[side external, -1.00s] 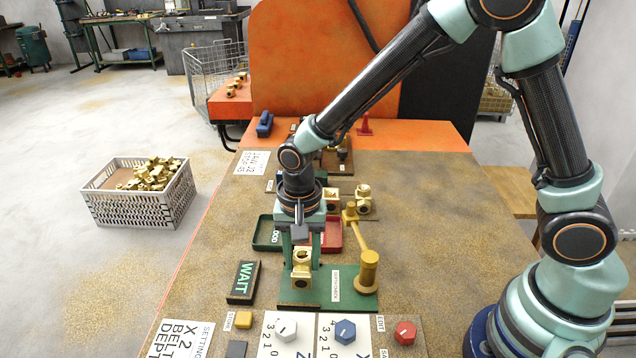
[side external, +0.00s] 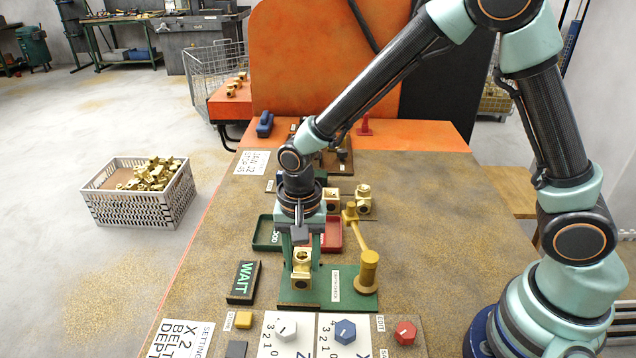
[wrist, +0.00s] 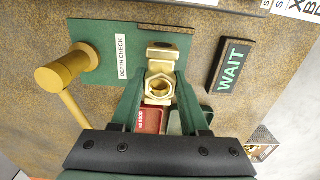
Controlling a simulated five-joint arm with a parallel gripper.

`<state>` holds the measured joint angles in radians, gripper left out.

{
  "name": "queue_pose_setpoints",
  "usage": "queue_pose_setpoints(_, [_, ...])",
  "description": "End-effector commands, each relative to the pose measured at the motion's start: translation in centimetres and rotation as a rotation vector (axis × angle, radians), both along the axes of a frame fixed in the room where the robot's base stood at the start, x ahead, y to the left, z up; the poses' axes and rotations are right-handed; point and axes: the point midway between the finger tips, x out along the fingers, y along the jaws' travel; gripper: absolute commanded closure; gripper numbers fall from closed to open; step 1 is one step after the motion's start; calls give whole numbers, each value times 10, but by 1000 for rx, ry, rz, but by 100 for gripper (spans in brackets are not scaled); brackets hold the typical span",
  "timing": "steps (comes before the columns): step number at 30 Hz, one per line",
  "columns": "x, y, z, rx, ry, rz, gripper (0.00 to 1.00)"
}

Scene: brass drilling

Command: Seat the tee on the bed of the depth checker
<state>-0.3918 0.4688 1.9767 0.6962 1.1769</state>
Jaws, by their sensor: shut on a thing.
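A brass tee (side external: 302,270) stands at the left part of the green depth checker (side external: 325,288), low against its bed. It also shows in the wrist view (wrist: 160,85), with its round opening facing the camera. My gripper (side external: 302,262) is shut on the tee, one green finger on each side. In the wrist view the fingers (wrist: 162,92) reach up to the tee's two sides. Whether the tee's underside touches the bed is hard to tell. The checker's yellow post and lever (side external: 367,270) stand to the right of the tee.
A dark WAIT sign (side external: 243,282) lies left of the checker. Behind are a green tray (side external: 266,235) and a red tray (side external: 333,235). More brass tees (side external: 364,195) stand behind right. A panel with knobs (side external: 345,330) lies in front.

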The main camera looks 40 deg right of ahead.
Motion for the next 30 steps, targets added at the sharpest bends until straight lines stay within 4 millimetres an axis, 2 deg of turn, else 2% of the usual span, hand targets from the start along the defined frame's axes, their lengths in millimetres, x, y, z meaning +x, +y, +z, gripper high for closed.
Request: queue_pose_setpoints(30, [1, 0, -13, 1, -2, 0, 100])
